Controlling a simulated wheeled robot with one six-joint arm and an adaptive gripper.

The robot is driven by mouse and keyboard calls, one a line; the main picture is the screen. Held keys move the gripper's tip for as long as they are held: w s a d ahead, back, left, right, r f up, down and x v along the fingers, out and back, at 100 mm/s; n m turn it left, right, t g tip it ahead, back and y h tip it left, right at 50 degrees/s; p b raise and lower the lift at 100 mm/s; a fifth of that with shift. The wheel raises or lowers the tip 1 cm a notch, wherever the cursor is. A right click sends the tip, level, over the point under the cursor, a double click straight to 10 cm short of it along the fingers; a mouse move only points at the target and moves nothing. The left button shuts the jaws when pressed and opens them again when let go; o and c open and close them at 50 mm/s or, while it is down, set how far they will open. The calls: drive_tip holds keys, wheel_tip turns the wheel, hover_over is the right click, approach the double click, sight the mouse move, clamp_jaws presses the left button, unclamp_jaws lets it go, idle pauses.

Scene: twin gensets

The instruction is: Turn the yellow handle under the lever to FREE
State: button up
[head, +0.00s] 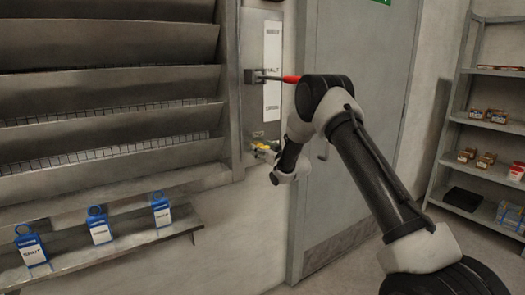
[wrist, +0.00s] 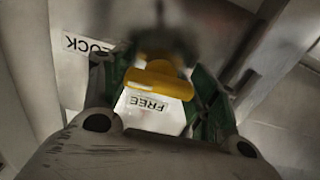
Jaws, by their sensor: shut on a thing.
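The yellow handle (head: 262,147) sits low on the metal wall plate, under the lever (head: 290,79) with its red grip. In the wrist view the yellow handle (wrist: 160,78) lies between the green-edged fingers of my gripper (wrist: 158,88), which is shut on it. A white FREE label (wrist: 150,104) shows upside down just below the handle's yellow bar, between the fingers. A LOCK label (wrist: 88,44) shows upside down at upper left, partly covered by the left finger. In the head view my gripper (head: 268,153) is at the handle, its fingers mostly hidden by my wrist.
A louvred panel (head: 110,80) fills the left, above a ledge (head: 110,250) holding blue tagged padlocks (head: 100,225). A grey door (head: 370,75) is behind my arm. A shelf rack (head: 480,130) with boxes stands at right. My arm passes close below the lever's red grip.

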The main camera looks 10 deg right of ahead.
drive_tip(key=shift+n, duration=0.3)
drive_tip(key=n, duration=0.3)
drive_tip(key=shift+n, duration=0.4)
drive_tip(key=n, duration=0.9)
drive_tip(key=shift+n, duration=2)
drive_tip(key=o, duration=1)
drive_tip(key=shift+o, duration=0.2)
